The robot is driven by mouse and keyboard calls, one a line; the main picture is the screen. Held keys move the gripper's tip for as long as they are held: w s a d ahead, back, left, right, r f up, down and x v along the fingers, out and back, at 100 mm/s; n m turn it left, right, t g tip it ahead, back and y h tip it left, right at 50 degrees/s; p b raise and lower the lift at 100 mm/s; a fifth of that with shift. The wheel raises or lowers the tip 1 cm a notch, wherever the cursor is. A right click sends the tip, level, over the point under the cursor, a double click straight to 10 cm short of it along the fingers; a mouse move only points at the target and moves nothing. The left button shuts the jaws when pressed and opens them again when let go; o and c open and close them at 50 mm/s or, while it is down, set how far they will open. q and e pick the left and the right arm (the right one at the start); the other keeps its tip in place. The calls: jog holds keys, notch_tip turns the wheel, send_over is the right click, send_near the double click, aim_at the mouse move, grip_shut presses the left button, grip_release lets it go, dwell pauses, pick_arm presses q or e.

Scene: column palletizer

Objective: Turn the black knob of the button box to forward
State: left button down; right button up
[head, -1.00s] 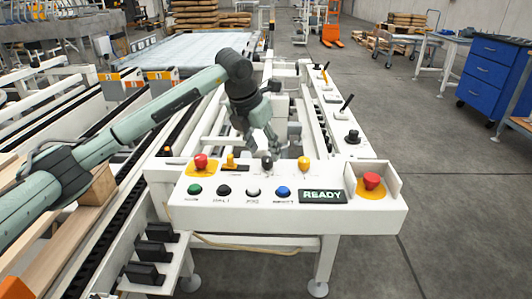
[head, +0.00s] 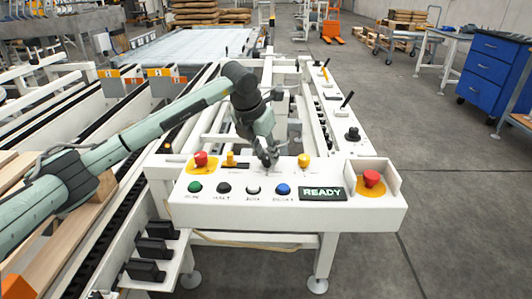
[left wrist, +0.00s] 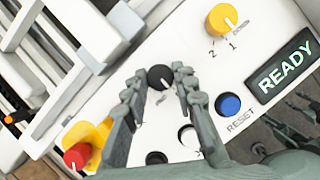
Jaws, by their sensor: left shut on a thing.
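The white button box (head: 340,209) stands in front of me with a row of knobs and buttons on its sloped top. The black knob (left wrist: 160,77) sits between the fingertips of my left gripper (left wrist: 158,74) in the left wrist view. My left gripper (head: 267,158) comes down on it from behind in the head view and is shut on it. In the head view the fingers mostly hide the knob. Its white pointer mark is hard to read.
Red mushroom buttons stand at the left (head: 201,158) and right (head: 371,178). In front are green, black, white and blue buttons (head: 283,188) and a READY display (head: 321,193).

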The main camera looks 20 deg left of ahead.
pick_arm(q)
jog(key=m, duration=0.1)
jog(key=m+h+b, duration=0.1)
jog(key=m, duration=0.1)
jog(key=shift+w+a+m+b, duration=0.1)
jog(key=shift+a+m+b, duration=0.05)
jog(key=shift+m+b, duration=0.15)
jog(key=shift+m+g+h, duration=0.5)
jog(key=shift+m+h, duration=0.1)
jog(key=shift+m, duration=0.6)
jog(key=shift+w+m+g+h+b, duration=0.1)
jog(key=shift+m+g+h+b, duration=0.25)
jog(key=shift+m, duration=1.15)
pick_arm(e)
jog(key=w+a+r, duration=0.1)
jog(key=w+r, duration=0.2)
jog(key=r, duration=0.3)
jog(key=shift+w+r+t, duration=0.3)
jog(key=shift+r, duration=0.1)
jog(key=shift+a, duration=0.1)
pick_arm(q)
jog(key=c, duration=1.2)
grip_release()
jog(key=shift+g, duration=0.25)
jog(key=v, duration=1.2)
